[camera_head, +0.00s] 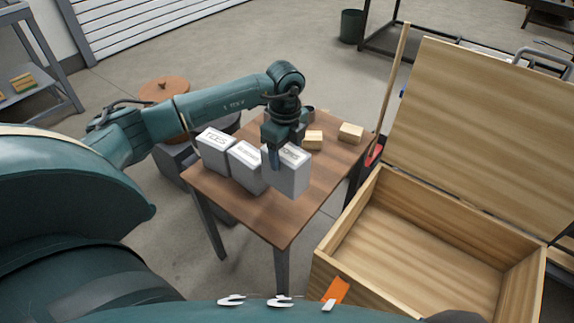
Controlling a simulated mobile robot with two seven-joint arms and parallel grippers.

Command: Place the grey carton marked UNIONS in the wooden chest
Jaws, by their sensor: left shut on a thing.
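Three grey cartons show on the small wooden table. My left gripper (277,160) is shut on the rightmost grey carton (292,178), which is upright. Its top label is partly hidden by the gripper and too small to read surely. I cannot tell whether its base touches the table. The middle carton (247,169) stands close on its left, and the left carton (214,150) stands beyond that. The wooden chest (345,240) is at the right, its lid (480,120) up and its visible inside empty. My right gripper is out of view.
The table (270,220) has free room at its front right, with small wooden blocks (350,132) at its back. A wooden pole (392,90) stands between table and chest. A gap of floor separates the table from the chest.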

